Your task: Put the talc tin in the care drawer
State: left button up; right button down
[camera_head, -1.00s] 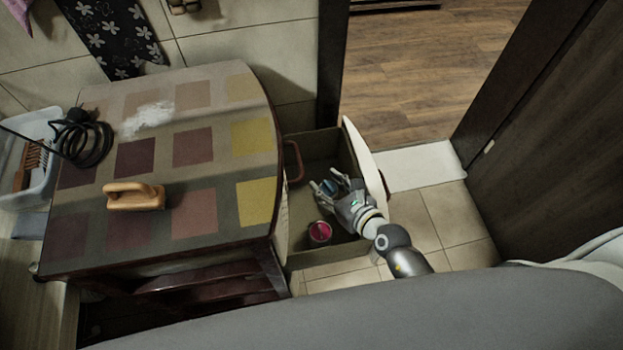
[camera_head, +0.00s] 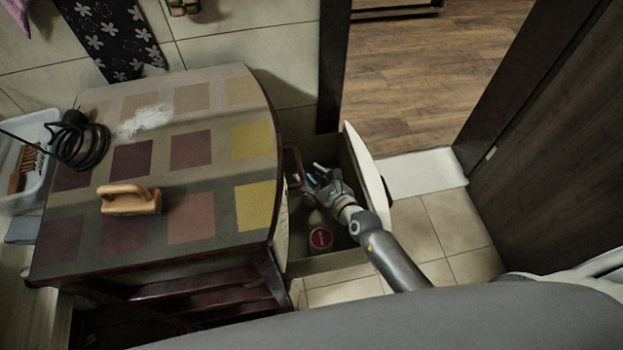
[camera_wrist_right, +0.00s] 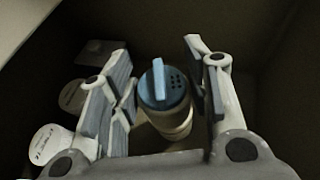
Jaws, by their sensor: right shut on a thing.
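The talc tin (camera_wrist_right: 168,100) has a pale body and a blue shaker lid with a raised tab. It stands between the two fingers of my right gripper (camera_wrist_right: 155,100), which is shut on it. In the head view my right gripper (camera_head: 318,178) is inside the open care drawer (camera_head: 330,262), towards its far left part. The fingers and hand mostly hide the tin there, so I cannot tell whether its base touches the drawer floor. My left gripper is not in view.
Several pale round lids (camera_wrist_right: 50,145) show left of my fingers in the wrist view. On the cabinet top (camera_head: 205,235) lie a wooden-handled brush (camera_head: 130,200), a coiled black cable (camera_head: 80,142) and white powder (camera_head: 146,121).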

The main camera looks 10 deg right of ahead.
jog(key=shift+f, duration=0.15)
jog(key=c, duration=0.8)
grip_release()
jog(key=shift+o, duration=0.2)
jog(key=shift+r, duration=0.25)
jog(key=p+v, duration=0.1)
jog(key=v, duration=1.1)
jog(key=shift+p, duration=0.3)
jog(key=shift+f, duration=0.1)
